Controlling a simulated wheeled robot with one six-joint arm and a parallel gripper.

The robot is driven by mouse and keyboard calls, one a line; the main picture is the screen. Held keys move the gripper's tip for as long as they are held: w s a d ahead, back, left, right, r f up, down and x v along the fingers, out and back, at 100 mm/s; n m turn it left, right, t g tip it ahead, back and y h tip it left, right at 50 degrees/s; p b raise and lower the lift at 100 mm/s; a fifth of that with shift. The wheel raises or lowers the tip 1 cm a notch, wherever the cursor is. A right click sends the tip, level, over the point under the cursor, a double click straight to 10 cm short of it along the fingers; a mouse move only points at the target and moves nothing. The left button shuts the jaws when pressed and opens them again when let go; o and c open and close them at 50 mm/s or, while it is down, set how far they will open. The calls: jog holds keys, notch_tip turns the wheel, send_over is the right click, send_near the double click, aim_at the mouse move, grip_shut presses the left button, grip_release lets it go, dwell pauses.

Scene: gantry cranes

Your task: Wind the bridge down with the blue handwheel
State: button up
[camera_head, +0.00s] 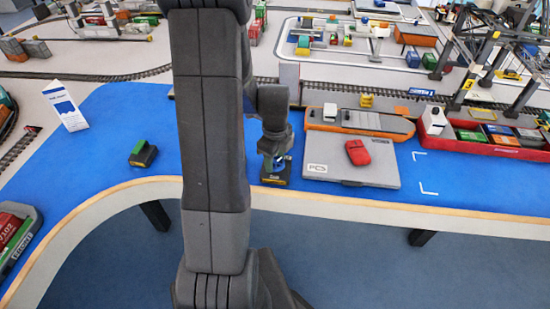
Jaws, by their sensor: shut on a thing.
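My gripper (275,157) points down at the table near the middle of the view, just right of my large arm link. It is shut on the blue handwheel (281,166), of which only a little blue shows between and below the fingers. The handwheel sits on a small dark box (275,180) with a yellowish label, near the front edge of the blue table. Part of the box and most of the wheel are hidden by the gripper. A dark gantry crane (480,60) stands at the upper right; I cannot tell which part is the bridge.
Right of the gripper lies a grey case (322,169) with a red object (357,152) on it. Behind is an orange-and-white ship (375,123). A red container ship (475,145) is at right. A green-topped dark box (143,153) and white sign (65,105) stand left, with bare blue table between.

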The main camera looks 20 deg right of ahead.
jog(key=n+b, duration=0.1)
jog(key=n, duration=0.4)
jog(key=n+b, duration=0.1)
jog(key=n, duration=0.4)
jog(key=shift+s+a, duration=0.1)
jog(key=n, duration=0.5)
jog(key=shift+s+n+b, duration=0.1)
jog(key=shift+n+b, duration=0.3)
jog(key=n, duration=0.5)
jog(key=shift+n, duration=0.3)
jog(key=n, duration=0.2)
jog(key=n+b, duration=0.1)
jog(key=n, duration=0.2)
jog(key=shift+s+d, duration=0.1)
jog(key=shift+d, duration=0.1)
jog(key=n, duration=0.5)
jog(key=shift+d+n, duration=0.1)
jog(key=shift+n, duration=0.3)
jog(key=n, duration=1)
jog(key=shift+d, duration=0.1)
jog(key=shift+n, duration=0.5)
